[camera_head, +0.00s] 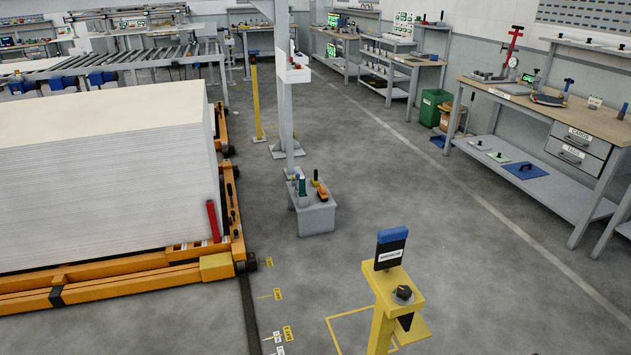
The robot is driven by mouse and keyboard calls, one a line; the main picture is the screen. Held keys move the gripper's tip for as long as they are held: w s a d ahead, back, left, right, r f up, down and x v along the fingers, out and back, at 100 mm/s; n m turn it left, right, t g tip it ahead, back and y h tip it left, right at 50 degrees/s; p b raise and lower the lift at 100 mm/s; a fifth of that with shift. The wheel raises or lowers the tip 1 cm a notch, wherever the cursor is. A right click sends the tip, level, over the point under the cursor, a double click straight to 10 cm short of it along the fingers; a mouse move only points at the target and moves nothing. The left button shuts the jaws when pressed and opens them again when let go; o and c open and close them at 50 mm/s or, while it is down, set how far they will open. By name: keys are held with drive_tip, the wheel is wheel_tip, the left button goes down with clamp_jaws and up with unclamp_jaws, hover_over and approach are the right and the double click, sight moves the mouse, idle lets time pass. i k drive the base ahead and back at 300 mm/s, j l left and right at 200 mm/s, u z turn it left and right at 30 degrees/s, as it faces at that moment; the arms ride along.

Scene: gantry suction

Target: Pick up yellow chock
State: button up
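A yellow block (216,266) sits at the near right corner of the orange frame under a large pale stack; its colour fits the yellow chock, but I cannot tell whether it is the chock or part of the frame. An orange-yellow item (322,192) lies on a small grey stand in the middle, too small to identify. My gripper is not in view, so its state and hold are hidden.
A yellow pedestal (383,325) with a black knob and a blue-topped sign stands in front. The stack (100,180) on its orange frame fills the left. The grey stand (316,220) is near a column. A workbench (560,105) lines the right. Floor between is clear.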

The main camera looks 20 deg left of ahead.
sight(314, 181)
drive_tip(key=u, duration=2)
drive_tip(key=z, duration=1.3)
drive_tip(key=i+l+z, duration=0.25)
drive_tip(key=l+z, duration=0.15)
drive_tip(key=l, duration=0.15)
drive_tip(key=i+l+z, duration=0.75)
drive_tip(key=l, duration=0.15)
drive_tip(key=i+l+z, duration=0.25)
drive_tip(key=z, duration=0.15)
drive_tip(key=i+l+u, duration=0.1)
drive_tip(key=i+u, duration=0.15)
drive_tip(key=i+l+u, duration=0.2)
drive_tip(key=i, duration=0.25)
